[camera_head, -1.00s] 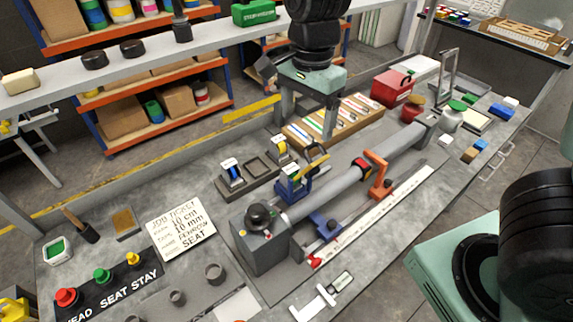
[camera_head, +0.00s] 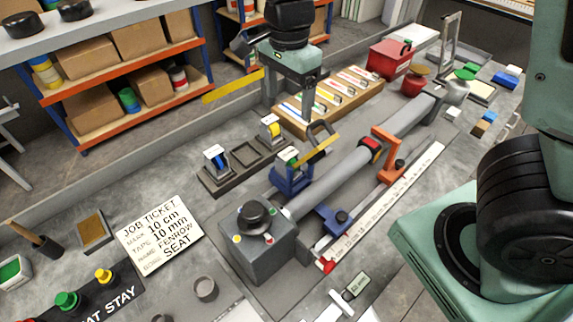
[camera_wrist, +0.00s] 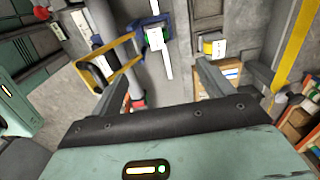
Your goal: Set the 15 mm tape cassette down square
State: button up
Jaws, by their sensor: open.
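Two tape cassettes sit in a dark rack (camera_head: 222,184): a blue one (camera_head: 217,163) at its left end and a yellow one (camera_head: 271,130) at its right end, with an empty slot between. A third, white-and-green cassette (camera_head: 288,157) sits in a blue holder (camera_head: 291,182) by the grey tube. I cannot read which is 15 mm. My gripper (camera_head: 288,110) is open and empty, above and behind the yellow cassette. In the wrist view, between and beyond the fingers (camera_wrist: 165,65), the white-and-green cassette (camera_wrist: 155,39) and yellow cassette (camera_wrist: 215,47) show.
A job ticket (camera_head: 160,233) lies on the bench. The grey tube (camera_head: 340,176) runs diagonally past an orange clamp (camera_head: 385,152). A wooden tray of strips (camera_head: 330,98) stands behind my gripper. A yellow-edged handle (camera_wrist: 110,65) rises near the left finger.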

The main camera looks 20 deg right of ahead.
aim_at(288, 153)
notch_tip(288, 153, down, 11)
jog(key=shift+s+f+p, duration=0.1)
jog(key=shift+p, duration=0.4)
jog(key=shift+s+a+f+p, duration=0.15)
jog(key=shift+f+p, duration=0.2)
jog(key=shift+f, duration=1)
jog(key=shift+s+f+p, duration=0.15)
jog(key=shift+f+p, duration=0.2)
jog(key=shift+f, duration=0.95)
jog(key=c, duration=1.1)
